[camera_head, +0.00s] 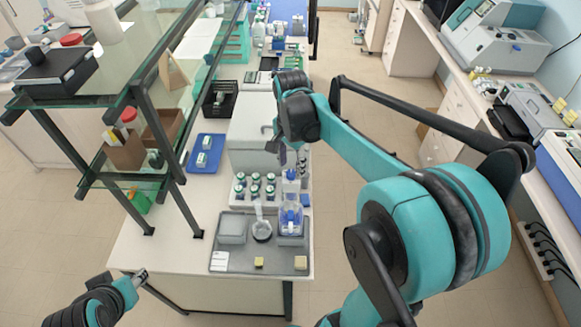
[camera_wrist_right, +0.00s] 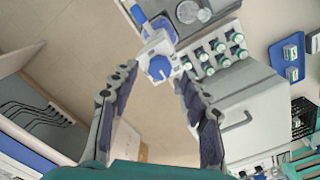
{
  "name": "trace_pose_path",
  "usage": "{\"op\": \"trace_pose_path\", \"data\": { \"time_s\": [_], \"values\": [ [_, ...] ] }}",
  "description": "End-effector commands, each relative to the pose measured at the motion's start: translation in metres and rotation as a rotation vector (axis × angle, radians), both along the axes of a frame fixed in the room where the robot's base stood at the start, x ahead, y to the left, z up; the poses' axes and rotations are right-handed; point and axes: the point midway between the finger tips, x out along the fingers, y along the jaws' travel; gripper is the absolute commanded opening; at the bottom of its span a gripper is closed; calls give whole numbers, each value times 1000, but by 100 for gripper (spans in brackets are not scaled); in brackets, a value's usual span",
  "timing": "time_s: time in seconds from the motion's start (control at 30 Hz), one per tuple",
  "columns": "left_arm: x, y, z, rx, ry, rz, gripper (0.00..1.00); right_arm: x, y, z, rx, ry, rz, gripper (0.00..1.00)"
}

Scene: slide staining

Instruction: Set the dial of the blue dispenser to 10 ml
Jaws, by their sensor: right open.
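The blue dispenser (camera_head: 291,219) stands upright near the right edge of the bench, with a blue-tinted bottle body and a white and blue head. In the right wrist view its head shows a round blue dial (camera_wrist_right: 158,68) facing me; its setting is too small to read. My right gripper (camera_head: 288,148) is above and behind the dispenser in the head view. In the right wrist view the right gripper (camera_wrist_right: 157,76) is open and empty, with the dial framed between its fingertips and apparently apart from them. My left gripper (camera_head: 140,277) is low at the left, away from the dispenser; its jaws are unclear.
A grey tray (camera_head: 240,262) holds a dish (camera_head: 262,230) beside the dispenser. Several capped bottles (camera_head: 255,187) stand in a rack just behind. A blue tray (camera_head: 206,153) lies farther left, below a glass shelf (camera_head: 120,60). Open floor lies right of the bench.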

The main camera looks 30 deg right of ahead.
Motion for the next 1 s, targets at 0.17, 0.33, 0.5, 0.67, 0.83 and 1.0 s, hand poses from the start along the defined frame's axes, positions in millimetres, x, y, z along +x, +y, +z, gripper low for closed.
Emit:
{"op": "trace_pose_path", "data": {
  "time_s": [0.17, 0.33, 0.5, 0.67, 0.83, 1.0],
  "values": [
    [0, 0, 0, 0, 0, 0, 40, 0, 0, -19, 0, -1, 1, 47],
    [0, 0, 0, 0, 0, 0, 40, 0, 0, -24, 0, -1, 1, 47],
    [0, 0, 0, 0, 0, 0, 40, 0, 0, -23, 0, -1, 1, 44],
    [0, 0, 0, 0, 0, 0, 40, 0, 0, -23, 0, -1, 1, 2],
    [0, 0, 0, 0, 0, 0, 40, 0, 0, -23, 0, -1, 2, 0],
    [0, 0, 0, 0, 0, 0, 40, 0, 0, -23, 0, -1, 23, 0]
  ]
}}
